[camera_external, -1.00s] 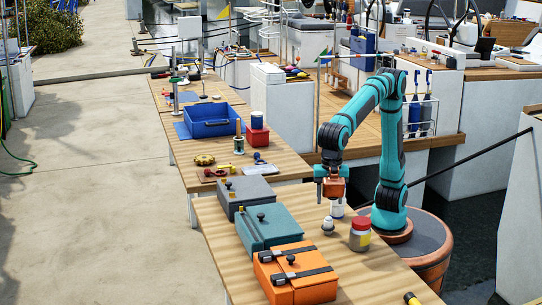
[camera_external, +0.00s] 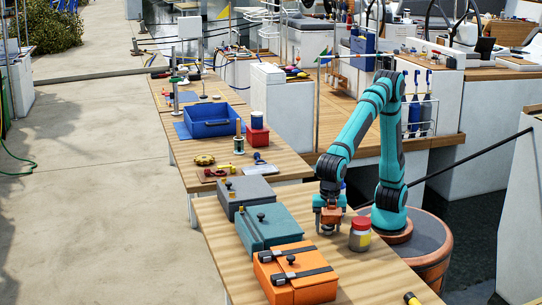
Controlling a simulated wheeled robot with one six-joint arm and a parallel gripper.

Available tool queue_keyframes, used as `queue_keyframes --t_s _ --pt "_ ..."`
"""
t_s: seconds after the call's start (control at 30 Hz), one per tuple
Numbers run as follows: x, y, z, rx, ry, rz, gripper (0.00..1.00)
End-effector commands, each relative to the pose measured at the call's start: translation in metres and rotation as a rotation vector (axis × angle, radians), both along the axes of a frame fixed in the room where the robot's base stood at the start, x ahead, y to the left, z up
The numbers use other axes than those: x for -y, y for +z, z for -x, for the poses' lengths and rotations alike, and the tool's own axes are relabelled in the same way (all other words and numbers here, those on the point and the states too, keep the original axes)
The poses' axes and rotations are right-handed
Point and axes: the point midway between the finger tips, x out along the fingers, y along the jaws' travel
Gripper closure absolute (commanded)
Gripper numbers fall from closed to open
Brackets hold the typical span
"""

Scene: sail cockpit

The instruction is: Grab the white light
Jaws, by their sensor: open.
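The white light (camera_external: 327,227) stands on the near wooden table, mostly hidden behind and below my gripper; only a small pale part shows. My gripper (camera_external: 328,226) points straight down over it, with its fingers low near the table top. It is open, with the fingers apart around or just beside the light; I cannot tell which from this view.
A jar with a red lid (camera_external: 360,234) stands close to the right of my gripper. Grey (camera_external: 245,194), teal (camera_external: 268,226) and orange (camera_external: 294,275) boxes line the left side of the table. A blue bin (camera_external: 212,122) sits on the farther table.

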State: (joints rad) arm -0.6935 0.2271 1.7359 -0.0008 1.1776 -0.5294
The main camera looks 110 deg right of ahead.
Motion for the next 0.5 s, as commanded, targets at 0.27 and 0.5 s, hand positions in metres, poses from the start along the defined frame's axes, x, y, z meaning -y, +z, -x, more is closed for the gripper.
queue_keyframes --t_s 0.27,0.5 --pt "0.0000 -0.0014 0.0001 0.000 0.000 0.000 0.57" --pt "0.0000 -0.0013 0.0001 0.000 0.000 -0.001 0.81"
